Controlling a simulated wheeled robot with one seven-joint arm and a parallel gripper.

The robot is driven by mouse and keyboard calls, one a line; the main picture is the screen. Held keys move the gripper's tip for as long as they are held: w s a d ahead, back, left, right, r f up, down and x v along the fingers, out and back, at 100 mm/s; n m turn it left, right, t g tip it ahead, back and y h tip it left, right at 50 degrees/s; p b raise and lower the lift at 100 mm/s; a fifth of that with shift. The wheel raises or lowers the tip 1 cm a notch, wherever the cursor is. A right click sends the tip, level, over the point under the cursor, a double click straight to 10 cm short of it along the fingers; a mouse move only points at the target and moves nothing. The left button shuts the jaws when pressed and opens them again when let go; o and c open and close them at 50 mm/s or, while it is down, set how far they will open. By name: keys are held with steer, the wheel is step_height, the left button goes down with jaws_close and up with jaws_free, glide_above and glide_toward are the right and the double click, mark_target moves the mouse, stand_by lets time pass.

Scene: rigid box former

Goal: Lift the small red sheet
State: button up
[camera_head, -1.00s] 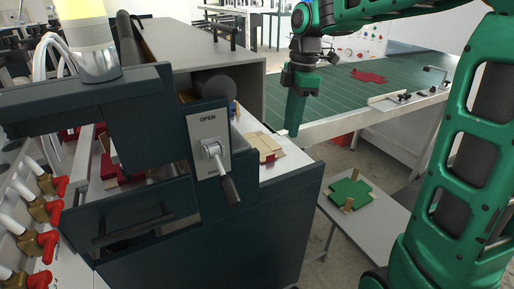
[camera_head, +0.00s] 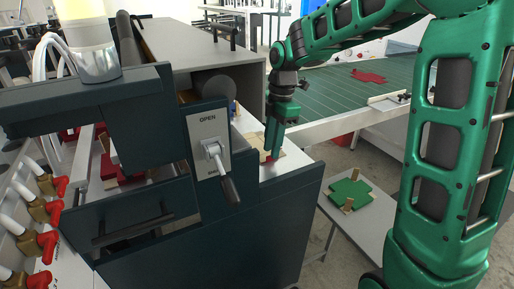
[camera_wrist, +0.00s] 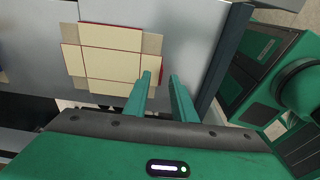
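A cross-shaped sheet (camera_wrist: 108,52) with a tan upper face and red edges lies on the pale ledge in the wrist view. In the head view the same sheet (camera_head: 253,139) is partly hidden behind my gripper (camera_head: 271,153). A small red part shows at the fingertips there. In the wrist view my gripper (camera_wrist: 160,75) is open, its two fingers apart, with the tips beside the sheet's lower right edge. A narrow bit of red shows between the tips; contact cannot be told. Another red cross-shaped sheet (camera_head: 369,77) lies on the green conveyor.
The dark machine (camera_head: 240,235) with a lever panel (camera_head: 209,145) stands left of my gripper. A green cross-shaped sheet with tan pieces (camera_head: 350,194) lies on a low white table (camera_head: 375,222) at the right. The conveyor (camera_head: 335,97) is mostly clear.

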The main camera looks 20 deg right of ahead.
step_height(320, 180, down, 2)
steer(key=shift+a, duration=0.15)
jaws_close()
steer(key=shift+r, duration=0.1)
